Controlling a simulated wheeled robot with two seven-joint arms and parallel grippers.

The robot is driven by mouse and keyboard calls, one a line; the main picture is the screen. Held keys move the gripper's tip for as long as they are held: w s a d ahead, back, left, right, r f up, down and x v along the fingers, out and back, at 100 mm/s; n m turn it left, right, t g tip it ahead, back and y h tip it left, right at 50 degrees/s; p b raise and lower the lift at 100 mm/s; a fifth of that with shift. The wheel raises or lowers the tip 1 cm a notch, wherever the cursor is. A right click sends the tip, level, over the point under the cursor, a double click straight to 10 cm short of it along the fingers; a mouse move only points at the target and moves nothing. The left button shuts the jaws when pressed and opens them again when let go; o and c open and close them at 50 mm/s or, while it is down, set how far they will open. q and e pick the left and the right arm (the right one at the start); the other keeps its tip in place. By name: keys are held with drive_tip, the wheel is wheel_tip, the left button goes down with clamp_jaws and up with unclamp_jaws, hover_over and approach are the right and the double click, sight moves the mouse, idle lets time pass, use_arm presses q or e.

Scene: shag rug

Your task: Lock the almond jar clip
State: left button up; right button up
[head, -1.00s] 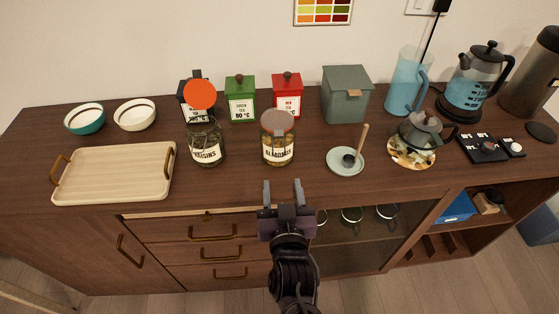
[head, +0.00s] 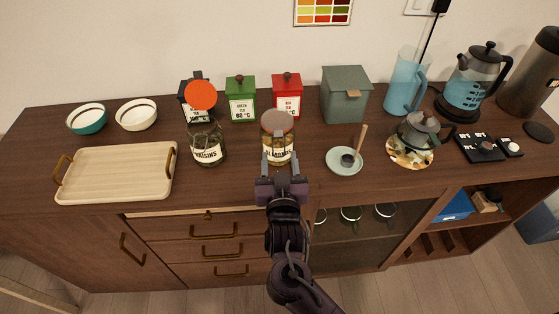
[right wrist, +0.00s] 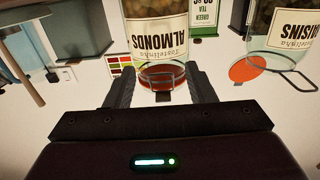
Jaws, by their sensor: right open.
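The almond jar (head: 278,145) is a glass jar with an "ALMONDS" label, standing on the sideboard top. Its reddish-orange lid (head: 277,122) lies down over its mouth. The right wrist view shows the jar (right wrist: 155,35) upside down, with its lid (right wrist: 160,79) and a small dark clip-like part (right wrist: 163,97) between the fingers. Whether the clip is fastened cannot be told. My right gripper (head: 280,160) is open and empty, its fingertips just in front of the jar, one toward each side; contact cannot be told. My left gripper is not in view.
The raisin jar (head: 208,150) stands left of the almond jar with its orange lid (head: 201,95) swung up. Green (head: 241,104) and red (head: 287,97) tins stand behind.

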drive_tip(key=c, duration=1)
drive_tip(key=t+b, duration=0.1)
drive_tip(key=b, duration=0.1)
drive_tip(key=f+t+b, duration=0.1)
drive_tip(key=b, duration=0.1)
drive_tip(key=shift+w+f+b, duration=0.25)
drive_tip(key=shift+w+b, duration=0.1)
drive_tip(key=shift+b, duration=0.05)
drive_tip(key=shift+w+r+t+b, duration=0.1)
drive_tip(key=shift+r+t+b, duration=0.1)
drive_tip(key=shift+t+b, duration=0.25)
drive_tip(key=o, duration=1)
